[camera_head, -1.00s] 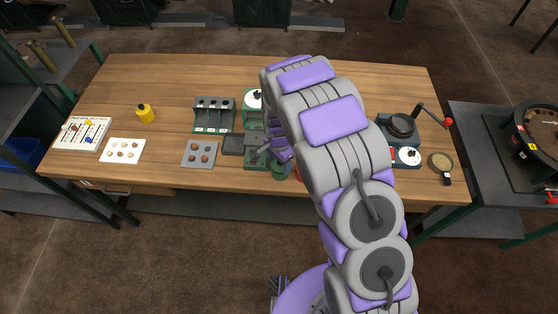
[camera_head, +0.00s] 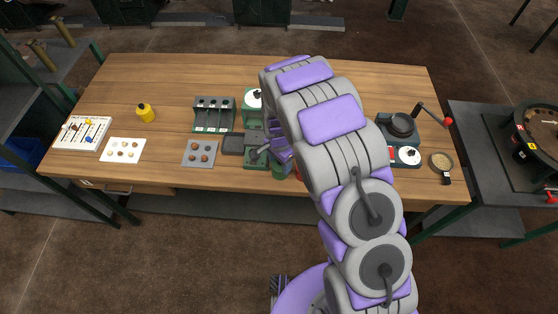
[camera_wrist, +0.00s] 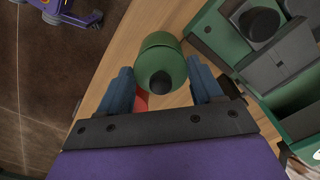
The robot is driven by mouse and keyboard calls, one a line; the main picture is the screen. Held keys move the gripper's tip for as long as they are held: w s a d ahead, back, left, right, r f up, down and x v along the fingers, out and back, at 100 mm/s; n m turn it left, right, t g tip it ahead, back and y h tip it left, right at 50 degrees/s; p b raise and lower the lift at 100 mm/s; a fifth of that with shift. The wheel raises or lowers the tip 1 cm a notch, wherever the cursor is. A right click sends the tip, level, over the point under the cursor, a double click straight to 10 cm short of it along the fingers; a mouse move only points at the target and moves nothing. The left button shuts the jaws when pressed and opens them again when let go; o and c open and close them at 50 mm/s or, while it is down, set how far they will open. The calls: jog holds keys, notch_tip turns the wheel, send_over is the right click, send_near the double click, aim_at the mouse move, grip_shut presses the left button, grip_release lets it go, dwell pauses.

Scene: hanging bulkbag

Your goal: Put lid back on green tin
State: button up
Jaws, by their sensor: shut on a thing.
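My gripper (camera_wrist: 160,67) has its two blue fingers on either side of a round green lid with a black knob (camera_wrist: 160,83), and is shut on it. The green tin (camera_wrist: 158,42) shows just beyond the lid in the wrist view. The lid looks in line with the tin, but I cannot tell whether it is seated or still apart. In the head view the green tin (camera_head: 279,171) stands near the front edge of the table, below my gripper, partly hidden by my arm.
A green stand with a dark round piece (camera_wrist: 258,25) and a grey block is close to the right in the wrist view. A red thing (camera_wrist: 141,102) is partly hidden beside the tin. A grey tray (camera_head: 199,153) lies left. The wooden table (camera_head: 180,85) has free room behind.

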dwell(0.4)
jog(key=o, duration=1.1)
jog(key=shift+o, duration=0.4)
jog(key=shift+r+p, duration=1.1)
jog(key=shift+r, duration=2.4)
jog(key=shift+c, duration=0.3)
grip_shut()
jog(key=shift+f, duration=1.45)
